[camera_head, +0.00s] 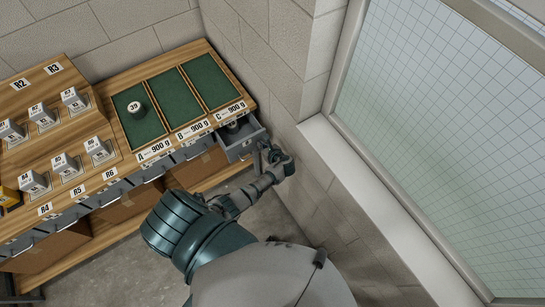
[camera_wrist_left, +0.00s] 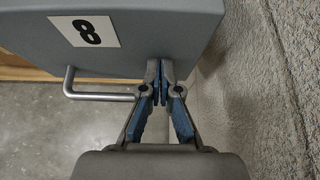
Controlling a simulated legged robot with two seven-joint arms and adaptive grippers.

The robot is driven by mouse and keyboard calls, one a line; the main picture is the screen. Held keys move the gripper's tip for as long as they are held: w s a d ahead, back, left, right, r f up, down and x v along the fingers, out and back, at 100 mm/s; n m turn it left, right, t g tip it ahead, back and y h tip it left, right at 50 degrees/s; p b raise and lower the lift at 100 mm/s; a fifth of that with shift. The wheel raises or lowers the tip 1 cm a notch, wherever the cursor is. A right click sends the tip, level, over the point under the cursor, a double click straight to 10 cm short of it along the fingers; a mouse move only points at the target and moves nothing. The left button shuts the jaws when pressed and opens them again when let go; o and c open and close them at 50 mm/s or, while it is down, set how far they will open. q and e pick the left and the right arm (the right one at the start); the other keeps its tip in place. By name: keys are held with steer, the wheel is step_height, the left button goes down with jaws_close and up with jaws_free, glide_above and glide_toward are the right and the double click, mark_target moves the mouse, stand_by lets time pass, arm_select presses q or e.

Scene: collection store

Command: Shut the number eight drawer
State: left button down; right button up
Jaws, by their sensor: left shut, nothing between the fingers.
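The number eight drawer (camera_head: 241,144) is a grey drawer at the right end of the wooden bench, and it stands open, pulled out of the bench front. A dark round thing (camera_head: 233,125) shows inside it, partly hidden. In the left wrist view its front (camera_wrist_left: 150,40) carries a white label with an 8 and a bent metal handle (camera_wrist_left: 100,96). My left gripper (camera_wrist_left: 160,66) is shut and empty, its tips at the drawer front's lower edge, right of the handle; I cannot tell whether they touch. My right gripper is not in view.
Several small labelled boxes stand on the left section. A block wall (camera_head: 300,100) rises close to the drawer's right, with a window beyond.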

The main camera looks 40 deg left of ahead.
arm_select(q)
glide_toward(247, 129)
steer(key=shift+w+a+r+b, duration=0.1)
steer(key=shift+a+r+b, duration=0.1)
steer(key=shift+a, duration=0.2)
steer(key=shift+w+a+r+b, duration=0.1)
steer(key=shift+w+a+b, duration=0.05)
steer(key=shift+a, duration=0.25)
steer(key=a, duration=0.1)
steer(key=w+a+b, duration=0.1)
steer(key=a, duration=0.1)
steer(key=w+a, duration=0.1)
steer(key=shift+w+a, duration=0.1)
steer(key=shift+a, duration=0.25)
steer(key=shift+w+a+r, duration=0.1)
steer(key=shift+w+a, duration=0.15)
steer(key=shift+a, duration=0.45)
steer(key=shift+a+r+b, duration=0.15)
steer(key=shift+r+b, duration=0.05)
steer(key=shift+b, duration=0.1)
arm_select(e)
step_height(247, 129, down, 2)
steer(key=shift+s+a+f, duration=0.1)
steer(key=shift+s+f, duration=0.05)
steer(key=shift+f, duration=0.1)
